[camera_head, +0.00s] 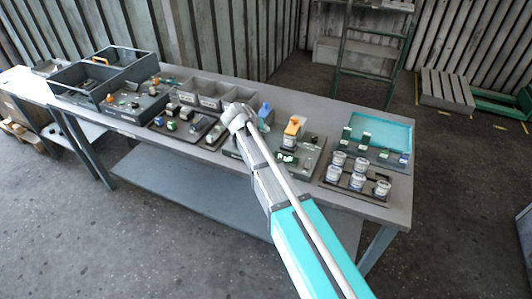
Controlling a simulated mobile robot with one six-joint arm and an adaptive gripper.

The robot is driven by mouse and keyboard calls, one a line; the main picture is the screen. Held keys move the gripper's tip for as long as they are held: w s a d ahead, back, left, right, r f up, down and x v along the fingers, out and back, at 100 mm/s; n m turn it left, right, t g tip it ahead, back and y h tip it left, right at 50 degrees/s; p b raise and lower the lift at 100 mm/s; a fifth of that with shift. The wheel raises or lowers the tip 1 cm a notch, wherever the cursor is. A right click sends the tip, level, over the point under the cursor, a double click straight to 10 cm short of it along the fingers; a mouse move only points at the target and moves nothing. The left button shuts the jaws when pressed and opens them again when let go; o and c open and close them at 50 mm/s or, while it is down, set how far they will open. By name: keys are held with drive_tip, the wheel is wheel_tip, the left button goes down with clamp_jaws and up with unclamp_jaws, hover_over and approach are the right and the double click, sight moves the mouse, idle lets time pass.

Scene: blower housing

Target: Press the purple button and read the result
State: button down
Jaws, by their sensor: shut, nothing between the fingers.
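My arm reaches in from the lower right over the middle of the workbench (325,112). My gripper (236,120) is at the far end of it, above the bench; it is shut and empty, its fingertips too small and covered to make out. I cannot make out a purple button; the arm hides part of the bench. Just right of the arm is a device with a small lit green patch (287,158), too small to read. An orange-topped piece (292,127) stands behind it, and a blue piece (265,110) stands close to the arm's end.
Grey open bins (207,101) line the back of the bench. Dark crates (75,92) and small parts fill its left end. A teal tray (382,131) and several white jars (358,181) stand at the right. A ladder (372,55) stands behind. Floor in front is clear.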

drive_tip(key=shift+f, duration=0.15)
wheel_tip(320, 180, down, 8)
drive_tip(key=b, duration=0.8)
drive_tip(key=shift+f+b, duration=0.2)
drive_tip(key=shift+b, duration=0.15)
drive_tip(key=shift+f, duration=0.25)
idle(1.2)
drive_tip(key=shift+f+b, duration=0.25)
drive_tip(key=shift+b, duration=0.25)
drive_tip(key=shift+f+b, duration=0.4)
idle(0.8)
drive_tip(key=shift+r, duration=0.15)
drive_tip(key=shift+r+p, duration=0.7)
drive_tip(key=shift+p, duration=0.15)
